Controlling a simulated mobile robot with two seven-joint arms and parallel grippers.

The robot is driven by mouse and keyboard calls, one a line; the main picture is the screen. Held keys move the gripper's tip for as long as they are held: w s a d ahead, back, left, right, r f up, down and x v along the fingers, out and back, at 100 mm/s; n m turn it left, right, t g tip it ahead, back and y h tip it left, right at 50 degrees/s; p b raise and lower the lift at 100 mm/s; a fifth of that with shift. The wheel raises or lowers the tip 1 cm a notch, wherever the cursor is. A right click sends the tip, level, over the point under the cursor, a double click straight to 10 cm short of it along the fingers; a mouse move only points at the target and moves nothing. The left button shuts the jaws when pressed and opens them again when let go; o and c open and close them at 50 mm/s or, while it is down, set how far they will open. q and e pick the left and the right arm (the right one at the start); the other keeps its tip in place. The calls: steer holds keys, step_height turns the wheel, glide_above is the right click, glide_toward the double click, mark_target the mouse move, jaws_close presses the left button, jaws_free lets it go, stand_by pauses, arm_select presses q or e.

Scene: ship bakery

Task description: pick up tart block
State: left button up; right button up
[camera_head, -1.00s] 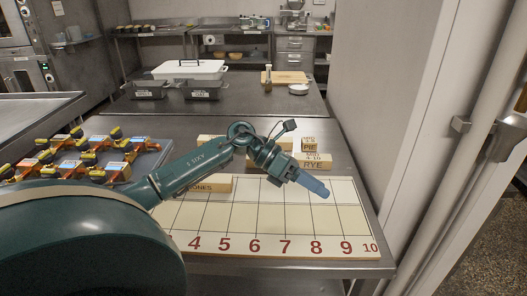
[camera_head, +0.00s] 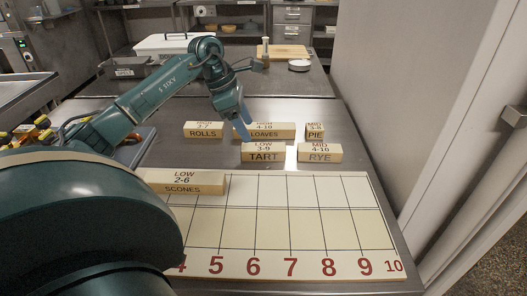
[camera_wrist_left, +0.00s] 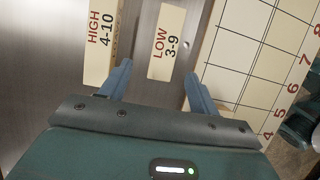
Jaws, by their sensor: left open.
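The tart block (camera_head: 264,152) is a pale wooden block marked LOW 3-9 TART. It lies on the steel table just behind the numbered board, left of the rye block. My left gripper (camera_head: 243,125) hangs above and beside it in the head view, fingers pointing down. In the left wrist view the fingers (camera_wrist_left: 158,85) are spread apart, and the tart block (camera_wrist_left: 166,42) lies ahead between their lines with nothing held. My right gripper does not show.
The rye block (camera_head: 320,152) lies right of it; the loaves block (camera_head: 264,131), rolls block (camera_head: 203,130) and pie block (camera_head: 315,131) lie behind. The scones block (camera_head: 185,181) sits on the numbered board (camera_head: 300,228). A wall bounds the right side.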

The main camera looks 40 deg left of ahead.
mark_target(254, 147)
arm_select(q)
steer(key=shift+x, duration=1)
steer(key=shift+s+p+x, duration=0.15)
steer(key=shift+s+x, duration=0.05)
steer(key=shift+x, duration=1.15)
steer(key=shift+s+p+x, duration=0.15)
steer(key=shift+s+x, duration=0.05)
steer(key=shift+x, duration=1.15)
steer(key=shift+d, duration=0.1)
steer(key=shift+c, duration=0.2)
steer(key=c, duration=1.1)
